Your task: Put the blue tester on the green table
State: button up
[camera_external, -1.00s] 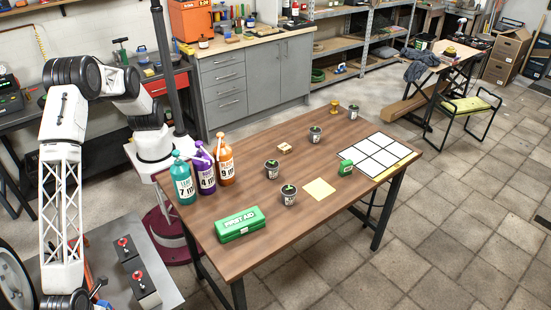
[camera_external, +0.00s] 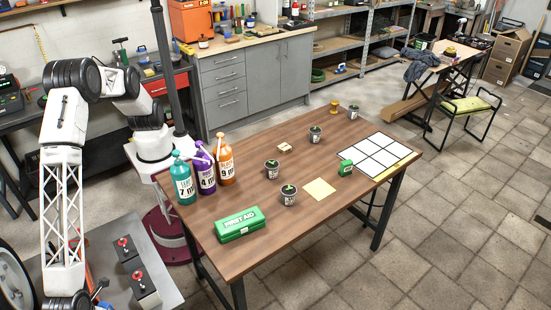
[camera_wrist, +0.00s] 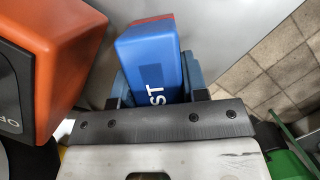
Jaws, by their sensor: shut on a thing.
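The blue tester (camera_wrist: 148,62) shows in the wrist view as a blue block with white letters "ST" and a red far end. My gripper (camera_wrist: 157,93) is shut on it, with one dark finger on each side. In the external view the lower end of my arm is at the bottom left corner, and the gripper is mostly cut off by the picture edge. A green surface (camera_wrist: 304,152) shows at the lower right of the wrist view; I cannot tell whether it is the green table.
An orange-and-black object (camera_wrist: 65,55) is close on the left in the wrist view. A grey bench (camera_external: 112,262) with red-knobbed boxes (camera_external: 141,284) stands beside my arm.

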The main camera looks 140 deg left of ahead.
jog(key=shift+f, duration=0.1)
jog(key=o, duration=1.2)
jog(key=shift+c, duration=0.2)
jog(key=shift+v, duration=3.9)
